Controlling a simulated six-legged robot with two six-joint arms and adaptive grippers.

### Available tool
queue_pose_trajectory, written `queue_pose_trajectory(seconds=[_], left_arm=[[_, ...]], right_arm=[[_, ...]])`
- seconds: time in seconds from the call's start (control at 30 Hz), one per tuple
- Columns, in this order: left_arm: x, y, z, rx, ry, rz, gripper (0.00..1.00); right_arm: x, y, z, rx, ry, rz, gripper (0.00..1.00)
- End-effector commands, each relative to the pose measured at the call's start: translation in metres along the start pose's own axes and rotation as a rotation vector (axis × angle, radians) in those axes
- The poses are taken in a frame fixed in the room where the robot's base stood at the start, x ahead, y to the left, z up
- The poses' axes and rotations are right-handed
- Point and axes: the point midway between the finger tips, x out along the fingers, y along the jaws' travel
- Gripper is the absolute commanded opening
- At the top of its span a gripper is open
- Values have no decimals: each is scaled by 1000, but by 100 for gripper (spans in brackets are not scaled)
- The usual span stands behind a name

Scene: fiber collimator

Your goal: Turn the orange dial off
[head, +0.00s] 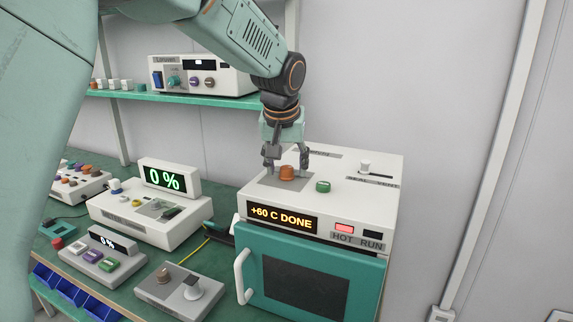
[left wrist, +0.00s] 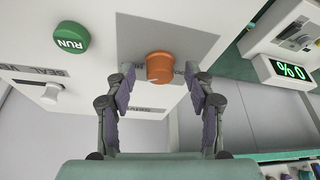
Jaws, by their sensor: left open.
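The orange dial (head: 287,172) stands on a grey patch on top of the white and teal oven (head: 390,195). My left gripper (head: 286,168) points down at it from above, its fingers open. In the left wrist view the orange dial (left wrist: 160,67) lies between the fingertips of my left gripper (left wrist: 160,78), with a gap on each side. Lettering beside the dial is partly hidden by the gripper. The oven display (head: 282,218) reads "+60 C DONE". My right gripper is not in view.
A green RUN button (head: 323,186) sits right of the dial, and a white slider (head: 365,166) stands behind it. A red HOT lamp (head: 344,228) is lit. A box reading "0 %" (head: 165,178) and small control boxes stand left of the oven. A shelf (head: 180,98) runs behind.

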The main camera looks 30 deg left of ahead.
Motion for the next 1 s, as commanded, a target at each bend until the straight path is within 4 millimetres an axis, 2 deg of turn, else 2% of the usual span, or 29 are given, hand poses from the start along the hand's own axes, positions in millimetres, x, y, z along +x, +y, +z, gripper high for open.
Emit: queue_pose_trajectory(seconds=[0.13, 0.77, 1.0], left_arm=[[0, 0, -1, 0, 0, 0, 53], [0, 0, -1, 0, -1, 0, 0], [-1, 1, -2, -21, 0, -10, 0]], right_arm=[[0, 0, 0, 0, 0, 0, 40], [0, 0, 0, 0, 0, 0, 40], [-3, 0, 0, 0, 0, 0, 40]])
